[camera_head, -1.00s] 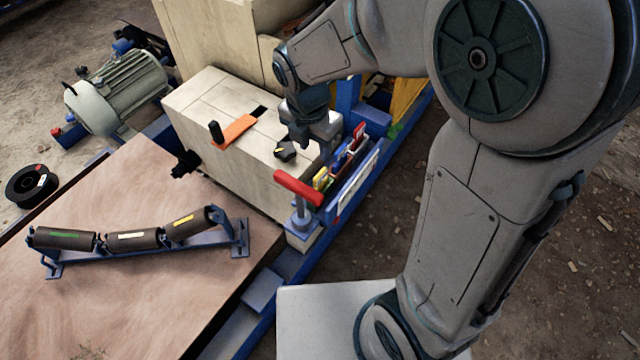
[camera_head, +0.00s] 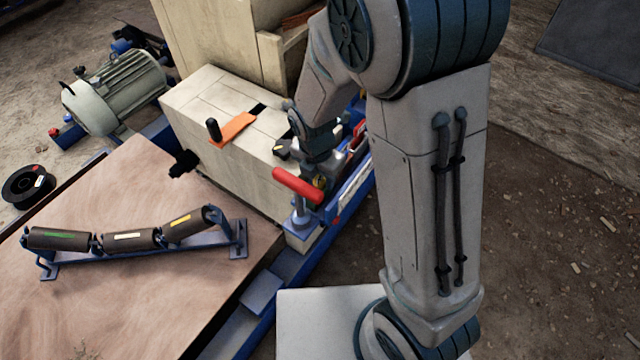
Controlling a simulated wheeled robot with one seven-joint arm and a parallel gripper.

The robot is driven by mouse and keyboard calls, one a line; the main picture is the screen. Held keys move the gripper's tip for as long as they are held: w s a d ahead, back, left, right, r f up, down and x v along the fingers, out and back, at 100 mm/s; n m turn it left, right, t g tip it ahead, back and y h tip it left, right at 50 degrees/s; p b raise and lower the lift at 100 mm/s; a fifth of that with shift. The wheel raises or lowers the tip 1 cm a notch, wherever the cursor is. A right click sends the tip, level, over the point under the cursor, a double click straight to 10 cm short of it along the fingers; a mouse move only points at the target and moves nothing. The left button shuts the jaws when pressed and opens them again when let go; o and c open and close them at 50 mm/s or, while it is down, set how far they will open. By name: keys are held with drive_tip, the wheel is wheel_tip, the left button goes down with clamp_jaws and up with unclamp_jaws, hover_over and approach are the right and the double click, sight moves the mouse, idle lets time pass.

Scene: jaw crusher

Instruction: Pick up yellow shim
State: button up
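The yellow shim (camera_head: 320,182) shows only as a small patch at the near end of the blue rack on the side of the pale crusher block. My gripper (camera_head: 321,178) points down right over this end of the rack, at the yellow patch. The fingertips are small and dark against the rack. I cannot tell whether they are open or shut, or whether they touch the shim. My gripper and arm hide most of the other shims.
A red-handled clamp (camera_head: 297,186) stands close to the left of my gripper. An orange plate with a black knob (camera_head: 233,130) lies on the crusher block (camera_head: 205,95). A roller frame (camera_head: 145,240) lies on the brown table. Dirt floor is open at right.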

drive_tip(key=shift+f, duration=0.15)
clamp_jaws()
drive_tip(key=shift+r, duration=0.5)
wheel_tip(320, 180, up, 10)
drive_tip(key=p, duration=0.3)
drive_tip(key=w+a+r+p, duration=0.1)
drive_tip(key=w+a+p, duration=0.2)
drive_tip(key=w+p, duration=0.3)
drive_tip(key=w+a+r+p, duration=0.2)
drive_tip(key=w+p, duration=0.5)
drive_tip(key=w, duration=0.4)
drive_tip(key=shift+w+a+r, duration=0.2)
drive_tip(key=shift+w+a, duration=0.2)
drive_tip(key=shift+a, duration=0.35)
